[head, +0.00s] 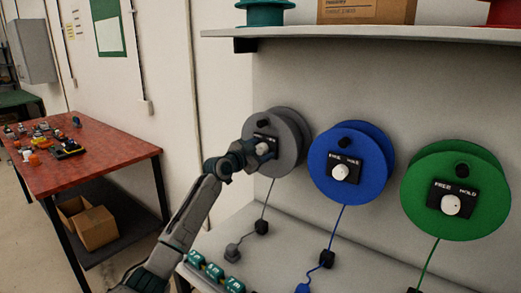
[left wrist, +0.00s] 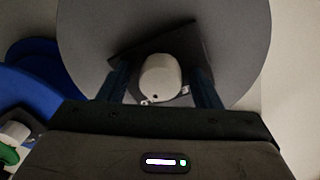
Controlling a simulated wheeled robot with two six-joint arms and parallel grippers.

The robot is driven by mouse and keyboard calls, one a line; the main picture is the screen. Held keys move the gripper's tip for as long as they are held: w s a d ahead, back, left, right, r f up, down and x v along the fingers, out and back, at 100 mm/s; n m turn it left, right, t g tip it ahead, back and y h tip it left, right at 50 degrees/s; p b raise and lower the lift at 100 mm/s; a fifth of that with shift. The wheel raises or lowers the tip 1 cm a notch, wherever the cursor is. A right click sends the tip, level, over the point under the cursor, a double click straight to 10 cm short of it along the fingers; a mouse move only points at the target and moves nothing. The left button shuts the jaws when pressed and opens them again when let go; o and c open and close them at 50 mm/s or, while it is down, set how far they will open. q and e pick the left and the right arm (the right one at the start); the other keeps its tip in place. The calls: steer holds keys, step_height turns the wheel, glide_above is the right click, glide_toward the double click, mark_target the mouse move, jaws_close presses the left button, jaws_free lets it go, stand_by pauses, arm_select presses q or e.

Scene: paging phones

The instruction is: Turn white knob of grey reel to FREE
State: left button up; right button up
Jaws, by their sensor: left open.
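The grey reel (head: 288,139) is mounted on the wall panel, left of the blue and green reels. Its white knob (head: 262,148) sits on a black plate at the reel's front and is partly covered by my left gripper (head: 258,149). In the left wrist view the white knob (left wrist: 160,77) lies between the two fingers of my left gripper (left wrist: 160,90), which are open with a gap on each side of the knob. The black plate looks tilted there. Its FREE and HOLD lettering is not readable. My right gripper is not in view.
The blue reel (head: 348,190) and green reel (head: 478,207) stand to the right, each with its own white knob. Cords hang to the grey bench (head: 250,225). A shelf (head: 380,34) juts out above. A red table (head: 105,158) with small parts is at left.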

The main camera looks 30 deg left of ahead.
arm_select(q)
steer(key=shift+c, duration=0.9)
steer(key=shift+s, duration=0.1)
steer(key=c, duration=0.8)
